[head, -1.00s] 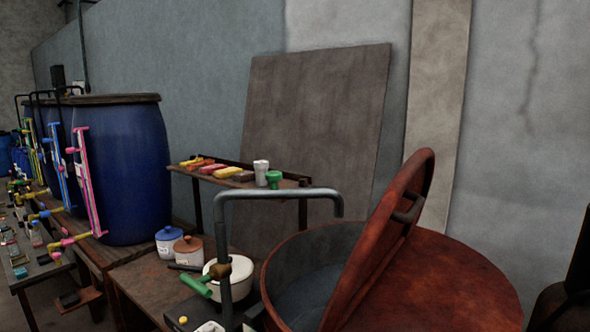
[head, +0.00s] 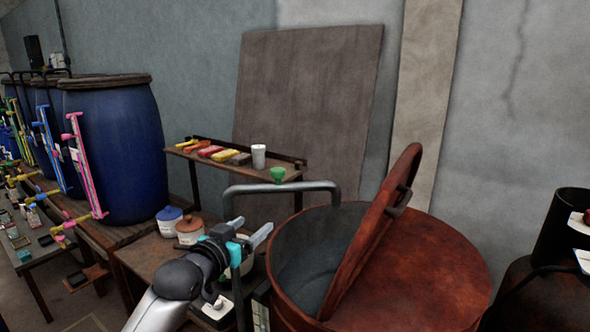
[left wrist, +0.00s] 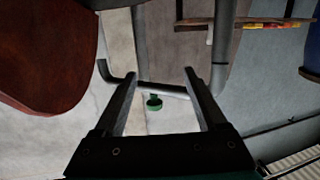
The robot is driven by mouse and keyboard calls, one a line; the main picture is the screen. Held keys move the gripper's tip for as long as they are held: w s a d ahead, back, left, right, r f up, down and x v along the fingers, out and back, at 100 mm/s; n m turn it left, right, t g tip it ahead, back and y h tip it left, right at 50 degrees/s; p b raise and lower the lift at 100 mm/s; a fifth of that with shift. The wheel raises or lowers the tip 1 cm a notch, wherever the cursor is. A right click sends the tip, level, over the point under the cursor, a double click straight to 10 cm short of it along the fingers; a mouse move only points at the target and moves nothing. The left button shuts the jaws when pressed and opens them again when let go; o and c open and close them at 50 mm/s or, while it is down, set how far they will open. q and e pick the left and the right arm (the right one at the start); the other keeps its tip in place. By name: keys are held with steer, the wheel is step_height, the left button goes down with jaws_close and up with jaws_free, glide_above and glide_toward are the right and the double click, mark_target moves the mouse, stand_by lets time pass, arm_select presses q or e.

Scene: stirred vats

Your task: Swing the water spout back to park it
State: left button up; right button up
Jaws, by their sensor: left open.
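The water spout (head: 285,187) is a grey bent pipe. It rises from a post, runs level to the right, and its down-turned end (head: 336,198) is over the open side of the red-brown vat (head: 420,275). My left gripper (head: 251,228) is open and empty, just below the level pipe near the post in the head view, which it partly hides. In the left wrist view the level pipe (left wrist: 165,88) crosses behind my open fingers (left wrist: 160,78). I cannot tell whether they touch it. My right gripper is out of view.
The vat's hinged lid (head: 378,228) stands raised beside the spout's end. Lidded pots (head: 189,229) sit left of my gripper. Blue barrels (head: 115,150) stand farther left.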

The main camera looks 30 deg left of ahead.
arm_select(q)
step_height(320, 180, up, 10)
steer(key=s+d+t, duration=0.1)
steer(key=d+t, duration=0.1)
steer(key=w+a+p, duration=0.2)
steer(key=w, duration=1.2)
steer(key=shift+w+f+m+h, duration=0.3)
steer(key=shift+w+m, duration=0.1)
steer(key=shift+c, duration=0.2)
jaws_close()
stand_by(0.5)
